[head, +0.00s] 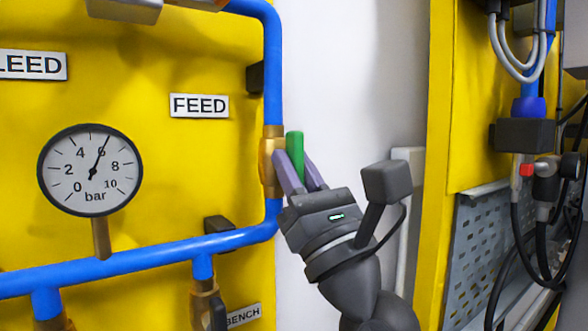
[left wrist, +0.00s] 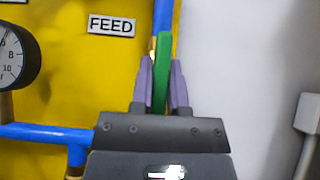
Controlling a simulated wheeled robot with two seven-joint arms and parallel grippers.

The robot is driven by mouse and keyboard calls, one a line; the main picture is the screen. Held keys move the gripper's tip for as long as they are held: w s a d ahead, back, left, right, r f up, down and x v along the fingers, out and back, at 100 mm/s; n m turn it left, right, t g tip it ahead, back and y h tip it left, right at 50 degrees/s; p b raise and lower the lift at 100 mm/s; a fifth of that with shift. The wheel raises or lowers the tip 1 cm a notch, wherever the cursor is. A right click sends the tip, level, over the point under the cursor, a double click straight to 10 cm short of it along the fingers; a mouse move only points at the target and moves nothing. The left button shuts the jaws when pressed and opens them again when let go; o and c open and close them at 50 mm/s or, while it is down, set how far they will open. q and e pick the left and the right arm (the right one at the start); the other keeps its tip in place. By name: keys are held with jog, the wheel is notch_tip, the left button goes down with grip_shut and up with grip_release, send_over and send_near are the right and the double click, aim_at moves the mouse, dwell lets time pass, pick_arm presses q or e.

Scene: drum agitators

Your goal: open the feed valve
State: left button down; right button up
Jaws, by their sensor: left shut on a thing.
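The feed valve has a brass body (head: 267,162) on the vertical blue pipe, below and right of the FEED label (head: 199,106). Its green lever handle (head: 295,146) looks upright in the head view, just right of the pipe. My left gripper (head: 294,160) is shut on the green handle, one purple finger on each side. In the left wrist view the green handle (left wrist: 162,62) stands between the fingers (left wrist: 161,82), with its top above the fingertips. It looks roughly in line with the blue pipe behind. The valve body is mostly hidden there. My right gripper is not in view.
A pressure gauge (head: 90,170) stands left on the yellow panel, its needle near 6 bar. A blue pipe (head: 130,262) runs below it, with another valve (head: 206,300) by the BENCH label (head: 244,316). Cables and a perforated panel (head: 478,245) are at right.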

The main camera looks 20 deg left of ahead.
pick_arm(q)
jog(key=c, duration=0.6)
grip_release()
jog(key=shift+r, duration=0.1)
jog(key=shift+c, duration=0.2)
jog(key=shift+s+d+f, duration=0.1)
jog(key=shift+d+f, duration=0.1)
jog(key=shift+f, duration=0.1)
jog(key=b+v, duration=0.4)
jog(key=v, duration=0.5)
jog(key=shift+s+d, duration=0.1)
jog(key=shift+s, duration=0.05)
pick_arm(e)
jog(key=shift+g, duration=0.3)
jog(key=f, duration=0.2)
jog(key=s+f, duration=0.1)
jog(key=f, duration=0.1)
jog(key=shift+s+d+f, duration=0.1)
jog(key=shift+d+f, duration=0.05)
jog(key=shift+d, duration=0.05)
